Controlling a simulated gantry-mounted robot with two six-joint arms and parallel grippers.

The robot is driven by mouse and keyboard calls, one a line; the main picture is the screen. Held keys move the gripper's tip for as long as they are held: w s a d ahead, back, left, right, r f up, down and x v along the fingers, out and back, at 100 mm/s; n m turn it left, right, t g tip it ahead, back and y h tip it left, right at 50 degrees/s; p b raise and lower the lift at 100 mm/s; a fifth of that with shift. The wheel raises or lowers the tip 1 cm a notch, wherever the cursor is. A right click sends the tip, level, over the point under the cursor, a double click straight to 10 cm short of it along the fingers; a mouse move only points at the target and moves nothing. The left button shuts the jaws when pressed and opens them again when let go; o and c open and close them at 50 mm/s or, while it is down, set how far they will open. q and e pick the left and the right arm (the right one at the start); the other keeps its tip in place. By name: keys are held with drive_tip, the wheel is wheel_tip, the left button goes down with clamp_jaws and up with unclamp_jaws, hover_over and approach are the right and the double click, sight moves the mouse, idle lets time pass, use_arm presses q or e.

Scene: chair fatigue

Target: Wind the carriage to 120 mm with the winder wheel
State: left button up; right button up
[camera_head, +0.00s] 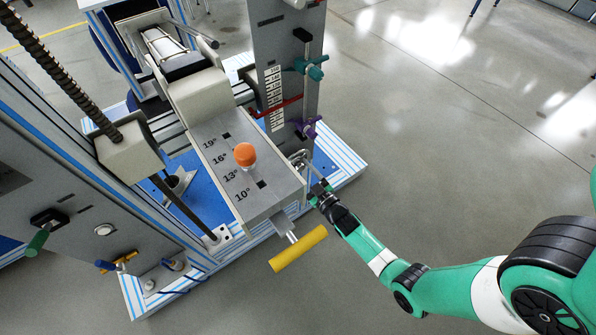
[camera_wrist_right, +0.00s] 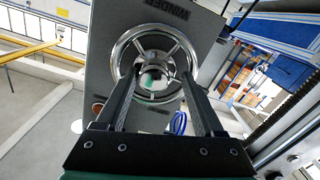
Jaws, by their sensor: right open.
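The winder wheel (camera_wrist_right: 150,36) is a shiny metal ring with spokes, on a grey panel lettered WINDER (camera_wrist_right: 97,75). In the head view the wheel (camera_head: 298,157) shows small, at the right side of the grey block with angle marks (camera_head: 225,160). My right gripper (camera_wrist_right: 157,78) is open, its two fingers apart and pointing at the wheel, overlapping its lower part in the wrist view. In the head view the right gripper (camera_head: 319,187) is close beside the wheel. I cannot tell whether it touches. The carriage and its millimetre reading cannot be made out. My left gripper is not in view.
An orange knob (camera_head: 245,154) sits on the block, and a yellow T-handle (camera_head: 298,249) sticks out of its front. A column with a white scale (camera_head: 273,88), red pointer (camera_head: 278,106) and teal clamp knob (camera_head: 314,69) stands behind. The floor at right is clear.

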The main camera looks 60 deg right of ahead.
drive_tip(key=shift+w+d+r, duration=0.1)
drive_tip(key=shift+d+r, duration=0.2)
drive_tip(key=shift+d, duration=0.05)
